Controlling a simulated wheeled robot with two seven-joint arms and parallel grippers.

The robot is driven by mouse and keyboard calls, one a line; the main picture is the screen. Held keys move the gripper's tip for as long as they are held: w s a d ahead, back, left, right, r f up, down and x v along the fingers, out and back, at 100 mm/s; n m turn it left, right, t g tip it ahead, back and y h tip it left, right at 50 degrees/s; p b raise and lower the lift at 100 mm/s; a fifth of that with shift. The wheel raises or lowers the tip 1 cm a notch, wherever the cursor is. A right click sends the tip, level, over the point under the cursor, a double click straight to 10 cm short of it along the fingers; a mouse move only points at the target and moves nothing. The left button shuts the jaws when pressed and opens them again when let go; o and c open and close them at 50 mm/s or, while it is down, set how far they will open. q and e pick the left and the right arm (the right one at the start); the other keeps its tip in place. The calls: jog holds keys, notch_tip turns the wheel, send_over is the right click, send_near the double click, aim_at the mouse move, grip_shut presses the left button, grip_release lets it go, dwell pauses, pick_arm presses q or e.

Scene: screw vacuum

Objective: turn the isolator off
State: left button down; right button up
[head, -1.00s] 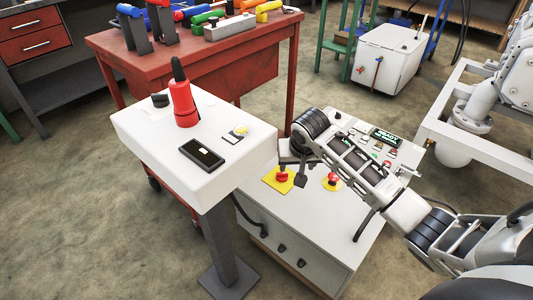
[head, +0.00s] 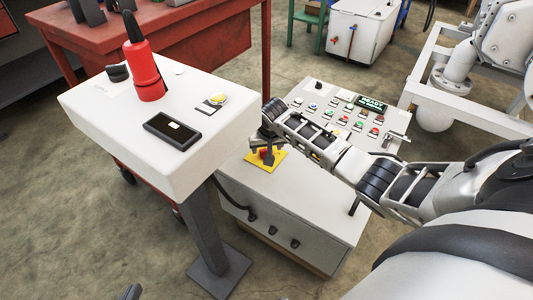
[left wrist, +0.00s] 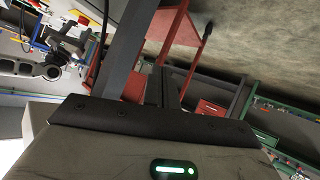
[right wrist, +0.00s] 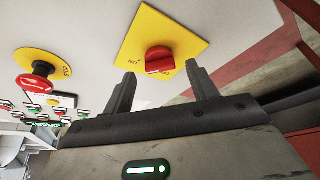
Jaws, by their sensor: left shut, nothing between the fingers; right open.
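The isolator is a red rotary knob (right wrist: 160,60) on a square yellow plate (right wrist: 160,38). In the right wrist view an "ON" mark shows on the plate near the knob. My right gripper (right wrist: 160,88) is open, with a finger toward each side of the knob; the knob appears just beyond the fingertips, and contact cannot be told. In the head view the yellow plate (head: 280,158) lies under my right gripper (head: 264,156), which partly hides the knob. My left gripper (left wrist: 166,85) is shut and empty; only its dark tip (head: 132,292) shows at the head view's bottom edge.
A red stop button (right wrist: 38,78) on a yellow disc sits beside the isolator. The control panel (head: 340,112) has several small buttons. A white pedestal box (head: 180,165) with a red cylinder (head: 146,75) stands left of it. A red workbench (head: 180,50) is behind.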

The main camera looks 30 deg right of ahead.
jog(key=shift+x, duration=0.8)
jog(key=shift+w, duration=0.1)
pick_arm(q)
jog(key=shift+d+r+t, duration=0.15)
jog(key=shift+r+t, duration=0.15)
jog(key=shift+r, duration=0.15)
pick_arm(e)
jog(key=shift+c, duration=0.4)
jog(key=c, duration=0.9)
